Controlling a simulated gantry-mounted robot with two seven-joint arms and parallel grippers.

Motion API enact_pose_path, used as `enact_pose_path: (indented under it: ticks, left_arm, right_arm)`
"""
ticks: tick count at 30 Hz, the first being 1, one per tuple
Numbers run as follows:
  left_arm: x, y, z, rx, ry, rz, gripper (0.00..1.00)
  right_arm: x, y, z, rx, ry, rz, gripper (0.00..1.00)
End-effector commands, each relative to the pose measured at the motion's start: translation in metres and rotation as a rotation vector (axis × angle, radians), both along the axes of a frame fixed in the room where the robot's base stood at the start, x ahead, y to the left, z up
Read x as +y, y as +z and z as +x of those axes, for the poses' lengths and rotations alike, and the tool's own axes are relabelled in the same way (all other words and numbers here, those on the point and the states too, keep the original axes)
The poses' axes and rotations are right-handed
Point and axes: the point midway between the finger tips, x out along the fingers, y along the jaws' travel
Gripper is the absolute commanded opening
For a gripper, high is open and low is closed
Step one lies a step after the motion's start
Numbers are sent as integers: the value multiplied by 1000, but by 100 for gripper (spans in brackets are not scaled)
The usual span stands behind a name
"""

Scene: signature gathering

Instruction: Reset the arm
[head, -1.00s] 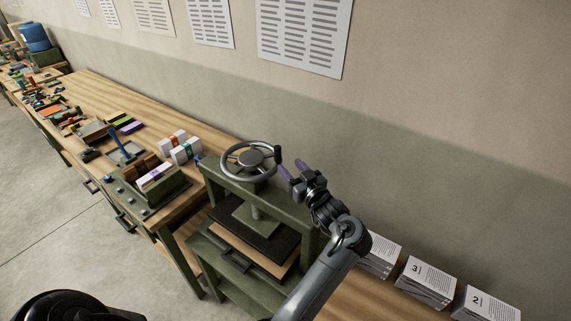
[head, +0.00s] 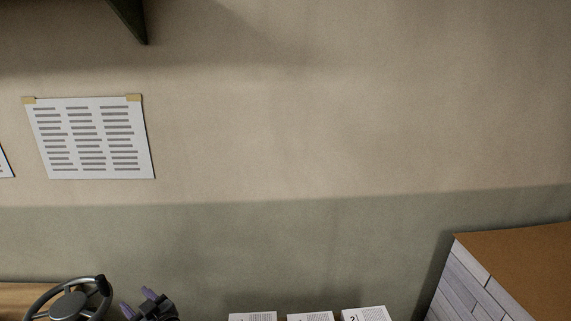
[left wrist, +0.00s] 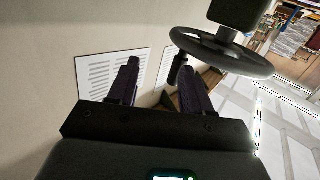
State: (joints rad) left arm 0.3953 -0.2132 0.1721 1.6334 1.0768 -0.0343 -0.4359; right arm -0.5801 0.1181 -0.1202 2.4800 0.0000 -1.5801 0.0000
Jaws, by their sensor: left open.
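My left gripper (head: 143,302) shows at the bottom left of the head view, just right of the press handwheel (head: 70,303). Its two purple-tipped fingers are apart with nothing between them. In the left wrist view the open fingers of the left gripper (left wrist: 160,85) point toward the wall, and the handwheel (left wrist: 222,52) is beyond and to the right of them. I cannot tell whether the right finger touches the wheel; the wheel's knob hangs near it. The rest of the left arm is below the head view. My right gripper is not in view.
Several paper stacks (head: 310,317) line the bottom edge of the head view. A large box-like stack with a brown top (head: 520,255) stands at the right. A printed sheet (head: 92,138) is on the wall. A dark bracket (head: 130,15) juts in above.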

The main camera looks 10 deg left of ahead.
Motion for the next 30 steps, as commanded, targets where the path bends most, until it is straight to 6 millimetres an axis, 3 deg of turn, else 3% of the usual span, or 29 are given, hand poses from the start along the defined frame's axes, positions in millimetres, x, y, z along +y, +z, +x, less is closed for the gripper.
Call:
enact_pose_path:
  ticks: [4, 8, 12, 15, 18, 25, 27, 30]
  left_arm:
    - [-26, -39, 1, 48, -317, -96, 49]
    - [-85, -81, -18, 200, -634, -221, 49]
    - [-159, -125, -76, 463, -911, -359, 49]
    - [-198, -148, -127, 654, -1033, -432, 49]
    - [-224, -161, -178, 828, -1113, -485, 49]
    - [-257, -167, -285, 1189, -1205, -551, 49]
    - [-255, -136, -277, 1166, -1201, -550, 49]
    - [-255, -113, -277, 1165, -1201, -550, 49]
  right_arm:
    - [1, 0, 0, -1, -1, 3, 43]
    - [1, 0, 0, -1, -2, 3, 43]
    - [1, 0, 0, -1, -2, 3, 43]
    - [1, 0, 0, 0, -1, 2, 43]
    - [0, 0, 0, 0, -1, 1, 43]
    - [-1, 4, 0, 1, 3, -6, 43]
    - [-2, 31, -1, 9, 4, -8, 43]
    - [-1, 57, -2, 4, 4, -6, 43]
